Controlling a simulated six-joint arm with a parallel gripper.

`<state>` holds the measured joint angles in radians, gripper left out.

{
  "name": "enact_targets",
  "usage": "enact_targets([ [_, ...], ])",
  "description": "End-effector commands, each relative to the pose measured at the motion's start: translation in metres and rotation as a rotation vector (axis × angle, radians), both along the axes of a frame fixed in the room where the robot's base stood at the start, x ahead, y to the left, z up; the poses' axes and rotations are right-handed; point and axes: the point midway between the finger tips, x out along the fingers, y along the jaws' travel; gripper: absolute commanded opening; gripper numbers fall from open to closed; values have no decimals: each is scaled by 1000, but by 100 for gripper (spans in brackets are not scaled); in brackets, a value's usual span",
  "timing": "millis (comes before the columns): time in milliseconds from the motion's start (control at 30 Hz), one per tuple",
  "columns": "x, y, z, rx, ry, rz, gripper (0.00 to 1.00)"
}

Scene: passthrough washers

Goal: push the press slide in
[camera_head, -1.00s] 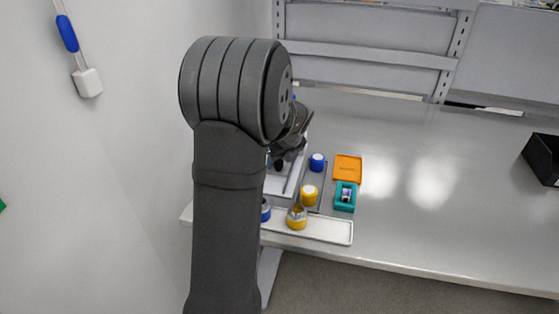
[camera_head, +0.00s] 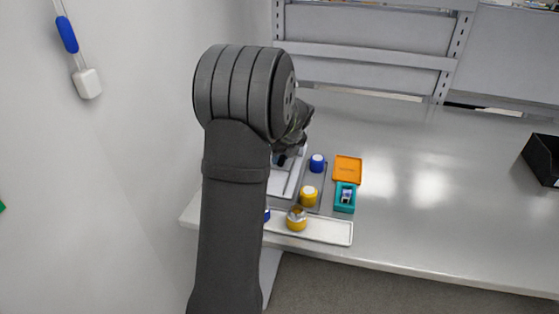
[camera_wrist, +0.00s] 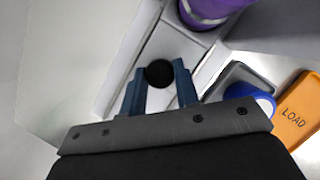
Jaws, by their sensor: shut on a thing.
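In the wrist view, the two blue fingers of my gripper (camera_wrist: 160,78) stand on either side of a round black knob (camera_wrist: 159,73), closed on it. The knob sits over the pale press slide track (camera_wrist: 170,48), which runs up towards a purple cylinder (camera_wrist: 206,8). In the head view, the white press base (camera_head: 284,187) shows in part beside my arm. My arm hides most of the press there, and the fingertips and knob cannot be made out clearly.
A grey tray (camera_head: 312,176) holds a blue-capped piece (camera_head: 317,163) and a yellow one (camera_head: 309,196). An orange LOAD plate (camera_head: 347,169) and a teal fixture (camera_head: 345,197) lie to its right. A white tray (camera_head: 330,231) with a yellow-based cup (camera_head: 297,219) is in front.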

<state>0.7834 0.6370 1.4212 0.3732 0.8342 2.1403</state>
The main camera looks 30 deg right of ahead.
Motion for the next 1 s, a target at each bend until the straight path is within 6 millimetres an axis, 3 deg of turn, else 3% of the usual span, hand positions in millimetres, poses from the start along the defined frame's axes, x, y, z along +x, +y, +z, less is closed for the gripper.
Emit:
enact_targets([
  [367,8,-8,1,-5,-4,-2,0],
  [400,8,-8,1,-6,-5,-2,30],
  [500,8,-8,1,-6,-5,-2,50],
  [833,6,-7,2,-3,-2,-1,50],
  [1000,-1,-8,21,-4,-4,-2,50],
])
